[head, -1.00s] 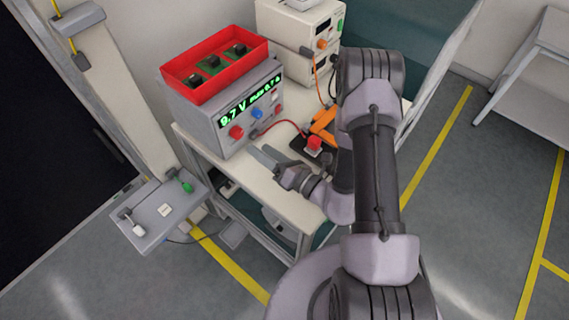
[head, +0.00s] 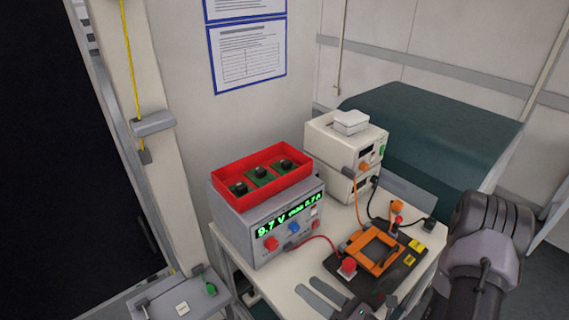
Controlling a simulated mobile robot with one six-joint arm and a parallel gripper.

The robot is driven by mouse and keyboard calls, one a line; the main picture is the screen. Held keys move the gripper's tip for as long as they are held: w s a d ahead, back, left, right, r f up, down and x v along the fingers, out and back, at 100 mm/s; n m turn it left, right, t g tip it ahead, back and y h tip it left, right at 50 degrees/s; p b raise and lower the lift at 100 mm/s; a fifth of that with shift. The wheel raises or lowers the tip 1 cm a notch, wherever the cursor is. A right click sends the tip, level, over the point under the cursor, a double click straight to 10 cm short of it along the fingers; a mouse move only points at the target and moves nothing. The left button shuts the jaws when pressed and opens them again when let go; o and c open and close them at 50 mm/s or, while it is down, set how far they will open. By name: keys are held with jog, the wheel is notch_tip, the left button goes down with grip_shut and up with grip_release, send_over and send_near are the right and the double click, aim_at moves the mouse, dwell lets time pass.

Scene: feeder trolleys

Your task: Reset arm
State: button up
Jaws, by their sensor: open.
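My arm (head: 478,255) comes up at the right edge of the head view, bent down in front of the table's right side. My gripper (head: 318,296) shows at the bottom, over the front of the white table (head: 283,277). Its two grey fingers are apart with nothing between them. The fingers point left, toward the foot of the grey power supply. The gripper's base is cut off by the lower edge.
A grey power supply (head: 240,220) reads 9.7 V and carries a red bin (head: 228,173) with several green boards. A black fixture (head: 408,262) with an orange frame (head: 375,250) stands to its right, linked by a red cable. Beige instruments (head: 325,150) stand behind.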

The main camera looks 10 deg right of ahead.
jog(key=s+a+r+n+g+y+b, duration=0.1)
jog(key=s+a+r+n+g+y, duration=0.15)
jog(key=a+r+n+g, duration=0.35)
jog(key=s+a+r+n+g+y+b, duration=0.1)
jog(key=s+a+n+g, duration=0.2)
jog(key=n, duration=0.4)
jog(key=s+n+g+h+b, duration=0.2)
jog(key=s+n+g+h, duration=0.4)
jog(key=s+n, duration=0.25)
jog(key=w+d+r+n+t+h+b, duration=0.1)
jog(key=d+r+n+t+h+b, duration=0.1)
jog(key=d+r+n+t+h, duration=0.4)
jog(key=d+n+t+h, duration=0.1)
jog(key=d+n+h, duration=0.1)
jog(key=n, duration=0.1)
jog(key=shift+w+r, duration=0.25)
jog(key=shift+r, duration=0.15)
